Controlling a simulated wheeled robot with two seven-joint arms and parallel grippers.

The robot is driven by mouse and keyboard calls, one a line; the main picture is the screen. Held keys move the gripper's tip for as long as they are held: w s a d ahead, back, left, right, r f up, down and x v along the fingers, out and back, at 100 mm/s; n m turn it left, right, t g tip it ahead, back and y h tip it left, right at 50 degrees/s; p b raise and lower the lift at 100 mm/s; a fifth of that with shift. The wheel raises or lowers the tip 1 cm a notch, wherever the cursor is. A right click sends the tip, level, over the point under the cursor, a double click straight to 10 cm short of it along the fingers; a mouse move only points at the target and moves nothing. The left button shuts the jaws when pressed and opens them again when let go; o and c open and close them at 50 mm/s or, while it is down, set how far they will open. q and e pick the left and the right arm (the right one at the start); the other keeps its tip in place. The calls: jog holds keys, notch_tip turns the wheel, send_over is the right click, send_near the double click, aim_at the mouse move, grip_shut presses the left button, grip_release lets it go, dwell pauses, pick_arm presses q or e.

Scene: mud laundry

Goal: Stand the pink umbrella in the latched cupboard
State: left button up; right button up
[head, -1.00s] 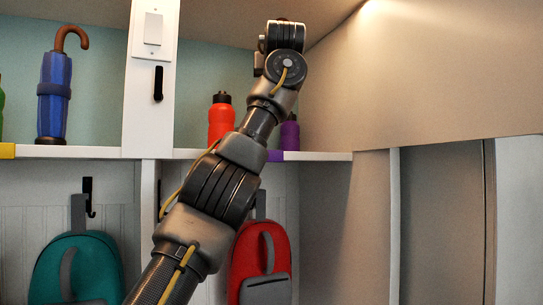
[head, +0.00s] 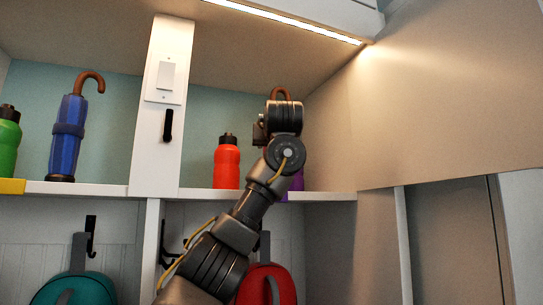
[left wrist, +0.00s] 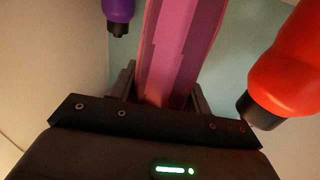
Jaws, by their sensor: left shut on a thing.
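The pink umbrella (left wrist: 178,45) stands between the fingers of my left gripper (left wrist: 165,92) in the left wrist view, and the jaws are shut on it. In the head view a brown hooked handle (head: 281,92) shows just above my left wrist, at the shelf with the bottles. My wrist hides the rest of the umbrella and the gripper there. I cannot tell from these frames whether the umbrella's foot touches the shelf. I cannot tell which part is the latched cupboard. My right gripper is not in view.
An orange bottle (head: 227,163) stands left of my wrist; a purple bottle (head: 298,181) is partly behind it. A blue umbrella (head: 68,137) and green bottle (head: 9,138) are left of the white post (head: 160,115). A large beige panel (head: 440,90) bounds the right. Backpacks hang below.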

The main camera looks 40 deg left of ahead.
pick_arm(q)
notch_tip(320, 180, down, 2)
jog(key=shift+a+f, duration=0.1)
jog(key=shift+f, duration=0.05)
jog(key=shift+w+a+f, duration=0.15)
jog(key=shift+a+f, duration=0.05)
jog(key=shift+f, duration=0.1)
jog(key=shift+d, duration=0.1)
jog(key=shift+d, duration=0.1)
jog(key=o, duration=1.1)
jog(key=shift+o, duration=0.2)
jog(key=shift+r, duration=0.1)
